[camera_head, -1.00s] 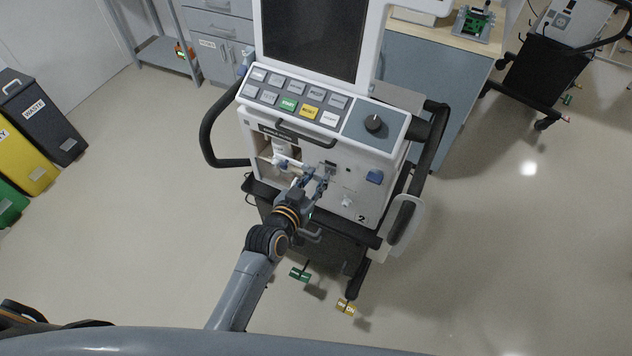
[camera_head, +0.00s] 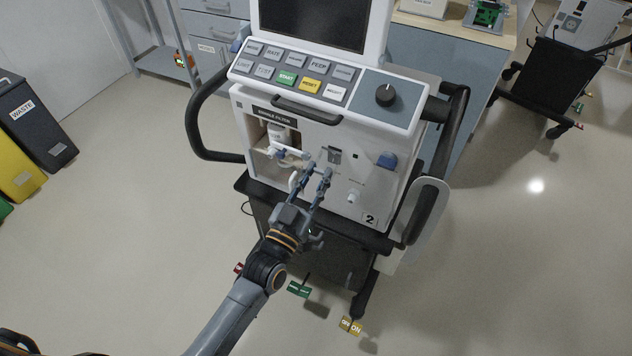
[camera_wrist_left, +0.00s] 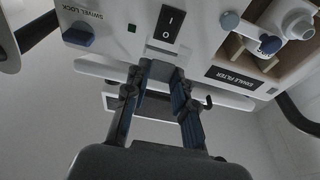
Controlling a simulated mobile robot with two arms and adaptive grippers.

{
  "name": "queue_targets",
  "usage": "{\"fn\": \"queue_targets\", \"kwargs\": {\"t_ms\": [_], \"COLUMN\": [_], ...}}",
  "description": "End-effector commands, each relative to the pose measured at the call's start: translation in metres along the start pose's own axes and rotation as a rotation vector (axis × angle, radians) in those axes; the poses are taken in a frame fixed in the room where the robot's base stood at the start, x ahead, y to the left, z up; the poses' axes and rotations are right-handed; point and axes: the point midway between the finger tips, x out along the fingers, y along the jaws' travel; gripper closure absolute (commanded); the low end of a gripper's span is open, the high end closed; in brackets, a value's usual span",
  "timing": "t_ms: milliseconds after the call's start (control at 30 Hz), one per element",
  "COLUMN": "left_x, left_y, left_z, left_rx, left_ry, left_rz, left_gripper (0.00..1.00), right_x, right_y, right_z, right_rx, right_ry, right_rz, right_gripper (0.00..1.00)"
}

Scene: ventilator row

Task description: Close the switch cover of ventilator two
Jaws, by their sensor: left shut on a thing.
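Ventilator two (camera_head: 300,185) stands in front of me with the number 2 on its lower panel. Its black rocker switch, marked I and O, shows uncovered in the left wrist view (camera_wrist_left: 168,22). The switch cover (camera_wrist_left: 160,72) is a small grey flap beside the switch, standing open, partly hidden by my fingers. My left gripper (camera_head: 320,168) is at the front panel by the switch. In the left wrist view its fingertips (camera_wrist_left: 161,70) sit on either side of the cover and are shut on it. My right gripper is not in view.
The panel also has a blue swivel lock knob (camera_head: 387,160), an open filter bay (camera_head: 262,150) to the left and a handle bar (camera_head: 305,110) above. Black side rails (camera_head: 195,125) flank the ventilator. Waste bins (camera_head: 40,125) stand far left.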

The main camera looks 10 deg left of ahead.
Motion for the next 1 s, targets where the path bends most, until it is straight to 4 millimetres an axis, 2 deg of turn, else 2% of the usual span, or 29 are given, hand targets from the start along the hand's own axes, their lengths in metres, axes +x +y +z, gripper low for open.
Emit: {"fn": "queue_targets", "kwargs": {"t_ms": [433, 467, 567, 867, 1000], "left_x": [0.0, 0.0, 0.0, -0.001, -0.012], "left_y": [0.0, 0.0, 0.0, 0.0, 0.0], "left_z": [0.0, 0.0, 0.0, 0.001, 0.002], "left_rx": [0.0, 0.0, 0.0, 0.0, 0.0], "left_ry": [0.008, 0.008, 0.008, 0.007, 0.005], "left_rz": [0.0, 0.0, 0.0, 0.0, 0.0], "left_gripper": [1.0, 0.71, 0.51, 0.51, 0.51], "right_x": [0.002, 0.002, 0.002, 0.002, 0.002], "right_y": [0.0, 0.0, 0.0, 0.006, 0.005], "right_z": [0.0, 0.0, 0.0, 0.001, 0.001], "right_rx": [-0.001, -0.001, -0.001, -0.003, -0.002], "right_ry": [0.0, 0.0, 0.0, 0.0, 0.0], "right_rz": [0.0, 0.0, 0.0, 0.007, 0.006], "right_gripper": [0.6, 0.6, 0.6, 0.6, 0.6]}}
